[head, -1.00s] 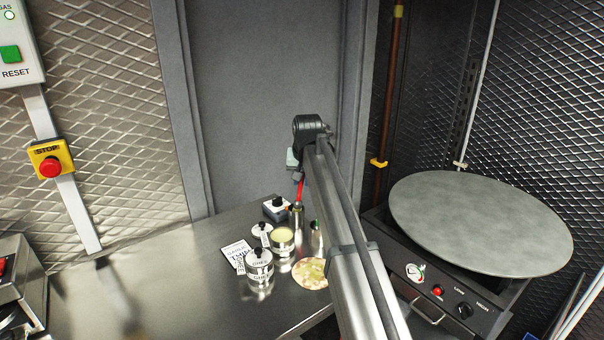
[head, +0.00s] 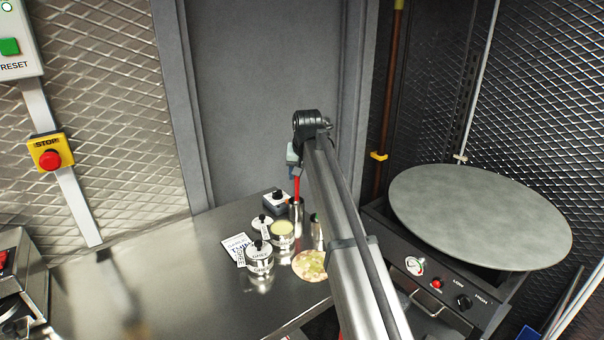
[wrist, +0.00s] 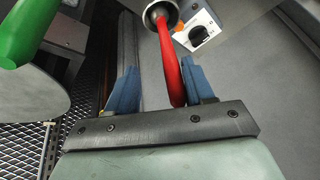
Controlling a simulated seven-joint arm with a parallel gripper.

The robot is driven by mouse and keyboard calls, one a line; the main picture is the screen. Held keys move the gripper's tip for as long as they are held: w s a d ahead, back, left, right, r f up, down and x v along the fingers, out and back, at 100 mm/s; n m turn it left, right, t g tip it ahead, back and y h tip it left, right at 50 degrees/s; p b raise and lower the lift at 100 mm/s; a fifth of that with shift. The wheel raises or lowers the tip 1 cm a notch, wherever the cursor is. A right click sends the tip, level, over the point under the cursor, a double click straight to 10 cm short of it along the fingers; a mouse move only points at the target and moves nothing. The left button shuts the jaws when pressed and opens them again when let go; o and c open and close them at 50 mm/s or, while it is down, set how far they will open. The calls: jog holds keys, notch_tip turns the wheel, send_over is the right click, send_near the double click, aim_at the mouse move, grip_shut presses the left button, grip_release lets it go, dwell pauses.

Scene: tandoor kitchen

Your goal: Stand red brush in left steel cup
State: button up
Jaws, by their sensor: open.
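The red brush (head: 297,187) stands with its lower end in the left steel cup (head: 296,211) in the head view. In the wrist view its red handle (wrist: 172,62) runs into the mouth of that cup (wrist: 160,12). My gripper (wrist: 160,88) is open, with its blue fingers on either side of the handle. The handle lies close to the right finger; I cannot tell whether they touch. A green handle (wrist: 25,32) shows at upper left in the wrist view. The right steel cup (head: 317,236) stands nearby, partly hidden by my arm.
A ghee tin (head: 259,259), an open tin (head: 282,240), a printed card (head: 236,247) and a round flat piece (head: 309,266) crowd around the cups. A small box with a knob (head: 276,203) stands behind. The steel table (head: 160,290) is clear at left. A round griddle (head: 480,218) is at right.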

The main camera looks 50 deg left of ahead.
jog(key=shift+r, duration=0.1)
jog(key=v, duration=1.3)
jog(key=shift+r, duration=0.3)
jog(key=shift+s+d, duration=0.1)
jog(key=shift+d, duration=0.05)
